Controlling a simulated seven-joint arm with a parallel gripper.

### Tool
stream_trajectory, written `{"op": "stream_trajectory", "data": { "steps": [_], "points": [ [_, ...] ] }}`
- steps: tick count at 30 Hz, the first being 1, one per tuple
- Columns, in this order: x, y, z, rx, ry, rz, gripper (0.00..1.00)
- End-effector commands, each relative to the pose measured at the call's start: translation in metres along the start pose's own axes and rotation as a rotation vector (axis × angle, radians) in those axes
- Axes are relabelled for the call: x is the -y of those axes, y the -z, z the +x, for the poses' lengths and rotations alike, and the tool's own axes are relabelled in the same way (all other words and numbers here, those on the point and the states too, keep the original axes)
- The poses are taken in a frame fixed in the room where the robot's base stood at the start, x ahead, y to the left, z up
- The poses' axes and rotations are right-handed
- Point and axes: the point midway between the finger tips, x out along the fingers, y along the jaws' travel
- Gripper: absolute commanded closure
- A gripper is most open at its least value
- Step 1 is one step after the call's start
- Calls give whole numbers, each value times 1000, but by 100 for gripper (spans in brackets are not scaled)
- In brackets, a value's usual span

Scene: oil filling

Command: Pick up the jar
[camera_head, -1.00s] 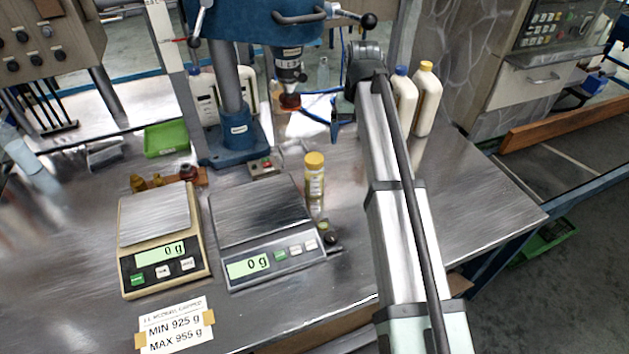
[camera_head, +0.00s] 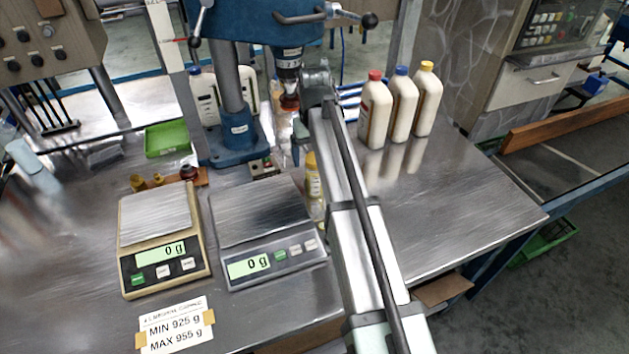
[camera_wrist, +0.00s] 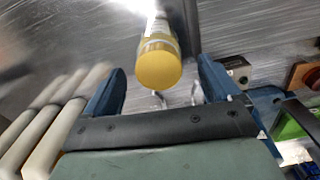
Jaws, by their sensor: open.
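The jar (camera_head: 313,182) is small and clear-sided with a yellow lid, standing upright on the metal table right of the grey scale. My arm partly covers it in the head view. In the wrist view the jar (camera_wrist: 158,65) is ahead, its yellow lid towards me, in line with the space between my fingers. My gripper (camera_wrist: 161,82) is open, with one blue finger to each side, and nothing is held between them. In the head view my gripper is mostly hidden behind my arm.
A grey scale (camera_head: 262,212) and a beige scale (camera_head: 156,216) both read 0 g. The blue drill stand (camera_head: 233,143) is behind. Bottles with red (camera_head: 375,115), blue (camera_head: 402,110) and yellow (camera_head: 427,100) caps stand behind right. The table's right side is clear.

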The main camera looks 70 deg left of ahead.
Motion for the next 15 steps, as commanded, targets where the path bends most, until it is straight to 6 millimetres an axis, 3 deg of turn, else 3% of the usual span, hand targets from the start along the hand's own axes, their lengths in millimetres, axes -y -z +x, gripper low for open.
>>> {"op": "stream_trajectory", "data": {
  "steps": [8, 15],
  "points": [
    [0, -1, 11, 1, 0, 0, 10],
    [0, -6, 39, 2, 0, 0, 10]
  ]
}}
